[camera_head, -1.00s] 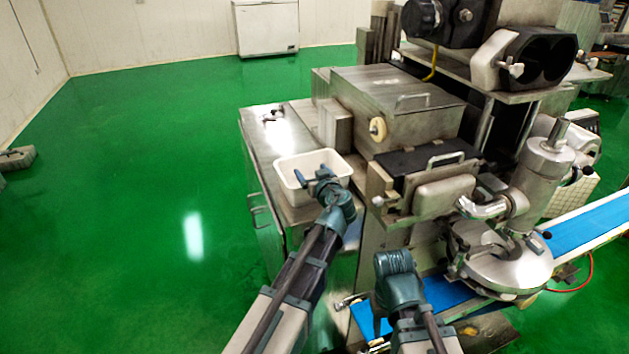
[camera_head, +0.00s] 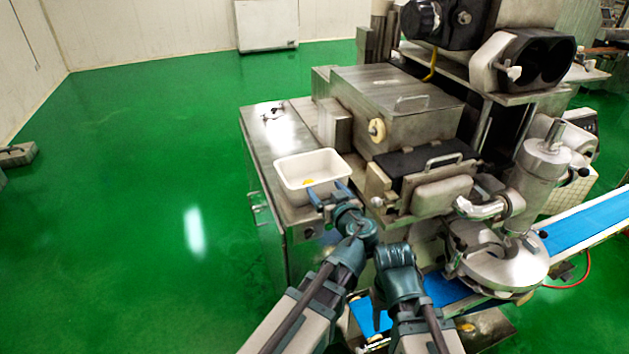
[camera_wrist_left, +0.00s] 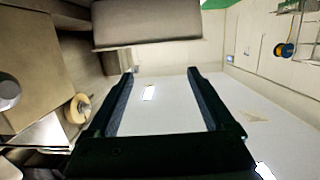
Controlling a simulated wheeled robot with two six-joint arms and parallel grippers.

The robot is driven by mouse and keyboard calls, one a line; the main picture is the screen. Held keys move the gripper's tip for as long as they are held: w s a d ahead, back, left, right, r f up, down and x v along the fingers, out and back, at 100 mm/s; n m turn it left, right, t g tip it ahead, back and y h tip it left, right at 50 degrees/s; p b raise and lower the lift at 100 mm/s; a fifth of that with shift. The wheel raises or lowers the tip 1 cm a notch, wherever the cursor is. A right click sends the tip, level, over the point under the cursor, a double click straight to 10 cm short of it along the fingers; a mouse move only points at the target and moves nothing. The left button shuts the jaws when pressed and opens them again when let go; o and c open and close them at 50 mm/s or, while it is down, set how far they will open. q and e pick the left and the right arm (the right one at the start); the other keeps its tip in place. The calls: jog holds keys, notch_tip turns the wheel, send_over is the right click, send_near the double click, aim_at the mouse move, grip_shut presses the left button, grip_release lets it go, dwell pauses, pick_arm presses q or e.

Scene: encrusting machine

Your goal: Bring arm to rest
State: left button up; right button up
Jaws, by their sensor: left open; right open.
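My left gripper (camera_head: 328,191) is open and empty, at the near rim of a white bin on the steel cabinet. Its two spread fingers also show in the left wrist view (camera_wrist_left: 160,74), with nothing between them. My right gripper (camera_head: 376,302) is folded down beside my left forearm, above the blue belt. Its fingers are mostly hidden, and I see nothing held. The white bin (camera_head: 329,163) has a small yellow item (camera_head: 308,182) inside it.
The encrusting machine (camera_head: 395,95) stands just right of the bin. A round steel head (camera_head: 503,262) and a blue conveyor belt (camera_head: 590,225) lie to the right of my right arm. The steel cabinet (camera_head: 262,150) is under the bin. Green floor is free on the left.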

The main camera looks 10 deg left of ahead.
pick_arm(q)
jog(key=s+a+f+m+g+h, duration=0.2)
jog(key=s+a+f+g, duration=0.1)
jog(key=s+f+g, duration=0.3)
jog(key=s+a+f+m+g+h, duration=0.1)
jog(key=s+a+f+g+h, duration=0.25)
jog(key=f, duration=0.55)
jog(key=s+d+f+m+g+h+b, duration=0.2)
jog(key=s+d+f+m+g+b, duration=0.2)
jog(key=s+d, duration=0.9)
notch_tip(320, 180, down, 3)
jog(key=d+m+b, duration=0.1)
jog(key=m, duration=0.2)
jog(key=shift+s+d+f, duration=0.2)
jog(key=shift+d, duration=0.15)
